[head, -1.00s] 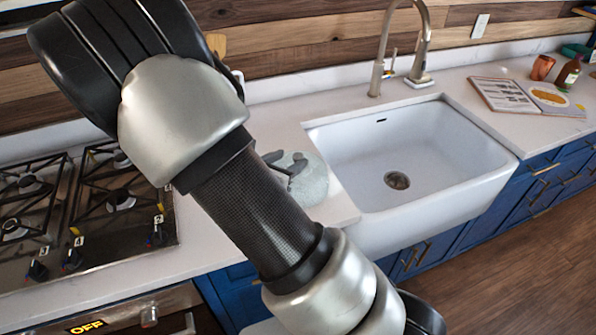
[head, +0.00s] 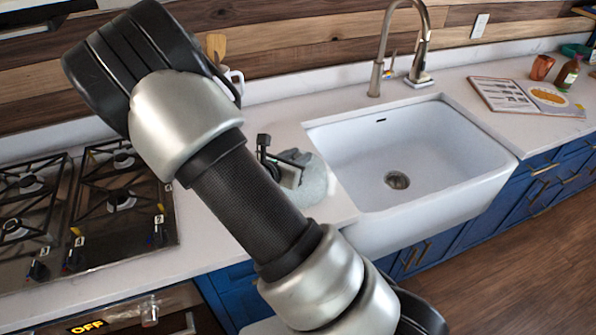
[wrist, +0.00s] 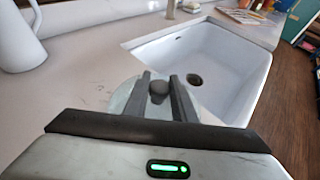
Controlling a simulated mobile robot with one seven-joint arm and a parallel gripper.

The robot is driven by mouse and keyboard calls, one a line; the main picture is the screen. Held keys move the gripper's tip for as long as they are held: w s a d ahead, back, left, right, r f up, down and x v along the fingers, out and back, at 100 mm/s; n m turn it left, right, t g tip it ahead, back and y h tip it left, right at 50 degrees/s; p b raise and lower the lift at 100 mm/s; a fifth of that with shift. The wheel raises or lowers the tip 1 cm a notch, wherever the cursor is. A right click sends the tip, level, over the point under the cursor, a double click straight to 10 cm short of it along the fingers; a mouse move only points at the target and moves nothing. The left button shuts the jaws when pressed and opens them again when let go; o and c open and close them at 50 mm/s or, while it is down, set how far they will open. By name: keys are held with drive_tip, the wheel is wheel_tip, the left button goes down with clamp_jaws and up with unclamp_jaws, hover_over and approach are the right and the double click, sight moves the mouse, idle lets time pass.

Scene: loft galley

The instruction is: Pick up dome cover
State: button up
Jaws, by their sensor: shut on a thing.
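The dome cover (head: 317,182), pale grey-green with a round dark knob, is over the counter just left of the sink. It also shows in the wrist view (wrist: 123,95), partly hidden behind the fingers. My gripper (wrist: 160,78) is above it, with one finger on each side of the knob, shut on it. In the head view my gripper (head: 280,165) is partly hidden by my arm. I cannot tell whether the cover's rim touches the counter.
The white sink (head: 445,150) with its tall faucet (head: 378,70) is close on the right. A gas stove (head: 85,205) is on the left. A white pitcher (wrist: 18,40) stands at the back left. An open book (head: 503,95) lies beyond the sink.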

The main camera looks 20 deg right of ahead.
wheel_tip(320, 180, up, 10)
drive_tip(key=shift+f+p, duration=0.1)
drive_tip(key=shift+p, duration=0.35)
drive_tip(key=shift+a+r, duration=0.2)
drive_tip(key=shift+r, duration=0.05)
drive_tip(key=s+a+r+n+t+y, duration=0.1)
drive_tip(key=a+r+n+t+y, duration=0.1)
drive_tip(key=a, duration=0.3)
drive_tip(key=s+a+r+n+t+y, duration=0.1)
drive_tip(key=a+r+n+t+y, duration=0.1)
drive_tip(key=a+n+y, duration=0.2)
drive_tip(key=shift+s+a+r+n, duration=0.15)
drive_tip(key=shift+a+n, duration=0.15)
drive_tip(key=shift+a, duration=0.45)
